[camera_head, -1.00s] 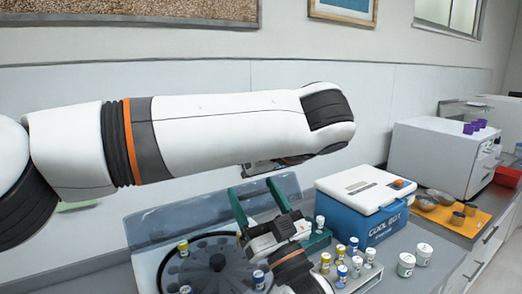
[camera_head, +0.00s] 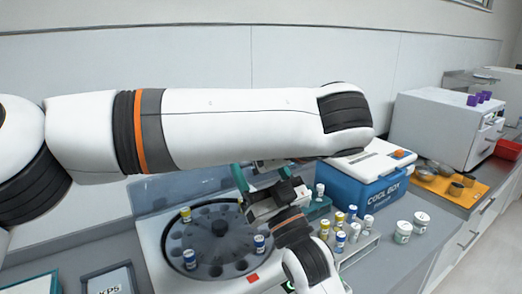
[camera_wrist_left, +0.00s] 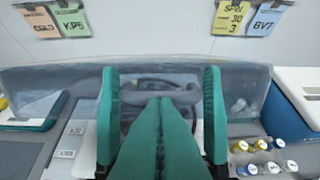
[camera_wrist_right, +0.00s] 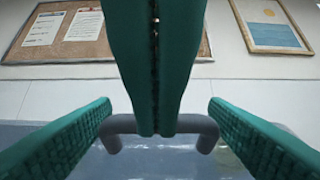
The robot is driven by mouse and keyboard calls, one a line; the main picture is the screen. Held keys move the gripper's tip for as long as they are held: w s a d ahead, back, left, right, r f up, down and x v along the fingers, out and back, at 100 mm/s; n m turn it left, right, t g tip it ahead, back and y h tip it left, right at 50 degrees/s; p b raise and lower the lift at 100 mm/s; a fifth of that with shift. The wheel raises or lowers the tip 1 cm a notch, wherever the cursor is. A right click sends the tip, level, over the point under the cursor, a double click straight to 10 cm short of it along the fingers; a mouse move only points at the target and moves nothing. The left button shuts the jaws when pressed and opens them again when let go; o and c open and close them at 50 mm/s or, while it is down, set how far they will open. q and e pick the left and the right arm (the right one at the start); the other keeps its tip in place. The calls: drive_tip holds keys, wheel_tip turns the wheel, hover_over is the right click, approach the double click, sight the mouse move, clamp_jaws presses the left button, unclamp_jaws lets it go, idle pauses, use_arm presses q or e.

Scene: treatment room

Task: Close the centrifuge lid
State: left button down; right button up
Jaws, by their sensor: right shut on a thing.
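The centrifuge (camera_head: 148,232) stands on the bench with its dark round rotor (camera_head: 205,217) exposed and a few capped vials in it. Its clear lid (camera_head: 160,192) is raised behind the rotor, partly hidden by my left arm.
A blue-and-white cool box (camera_head: 357,190) stands right of the centrifuge. A rack (camera_head: 358,247) of capped vials and white jars (camera_head: 403,232) sit in front of it. A white appliance (camera_head: 440,130) and an orange mat (camera_head: 470,196) are farther right. My left forearm crosses above the centrifuge.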

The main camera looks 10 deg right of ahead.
drive_tip(key=o, duration=1)
drive_tip(key=shift+r, duration=0.1)
drive_tip(key=shift+s, duration=0.1)
